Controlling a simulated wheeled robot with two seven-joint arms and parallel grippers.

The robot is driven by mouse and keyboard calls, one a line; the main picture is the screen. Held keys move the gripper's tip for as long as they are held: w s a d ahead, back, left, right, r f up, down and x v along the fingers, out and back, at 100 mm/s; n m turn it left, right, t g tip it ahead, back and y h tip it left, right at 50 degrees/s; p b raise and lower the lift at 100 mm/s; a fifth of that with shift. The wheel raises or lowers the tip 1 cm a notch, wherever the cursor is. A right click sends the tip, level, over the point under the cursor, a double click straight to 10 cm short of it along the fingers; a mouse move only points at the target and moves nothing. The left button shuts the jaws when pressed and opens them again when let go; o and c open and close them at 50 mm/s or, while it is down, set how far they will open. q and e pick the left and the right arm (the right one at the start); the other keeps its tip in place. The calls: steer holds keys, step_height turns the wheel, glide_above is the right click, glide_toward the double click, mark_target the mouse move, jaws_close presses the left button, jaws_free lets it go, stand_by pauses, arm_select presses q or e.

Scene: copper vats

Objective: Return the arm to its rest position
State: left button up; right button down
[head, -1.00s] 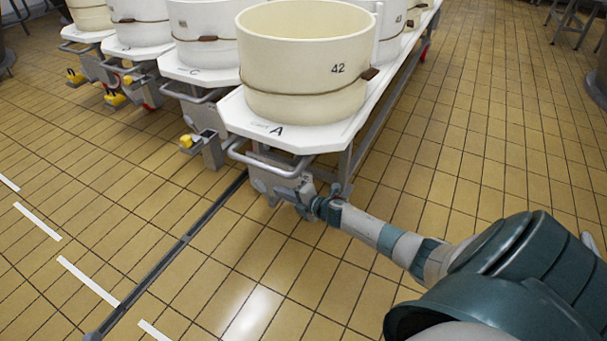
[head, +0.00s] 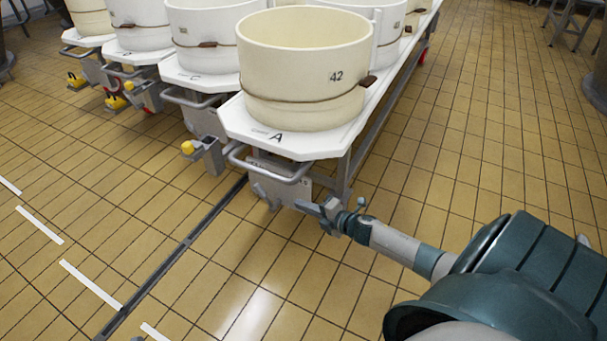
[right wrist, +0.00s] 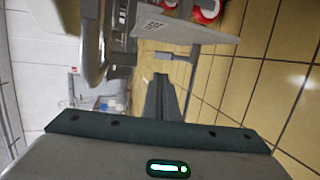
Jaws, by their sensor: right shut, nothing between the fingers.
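My right arm comes in from the lower right in the head view. Its gripper (head: 312,208) is shut and empty, just below and right of the metal handle (head: 270,170) of cart A (head: 283,146). In the right wrist view the closed fingers (right wrist: 162,98) point toward the cart's underside, with nothing between them. Whether the fingertips touch the cart frame is hard to tell, but a small gap seems to show in the head view. My left gripper is not in view.
Cart A bears a cream vat (head: 305,75) marked 42. More carts with vats stand in a row to the left, some with yellow-knobbed latches (head: 188,148). A dark floor drain (head: 175,255) runs across the tiles. Tiled floor right of the carts is open.

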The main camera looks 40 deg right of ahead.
steer(key=shift+a, duration=0.1)
stand_by(0.3)
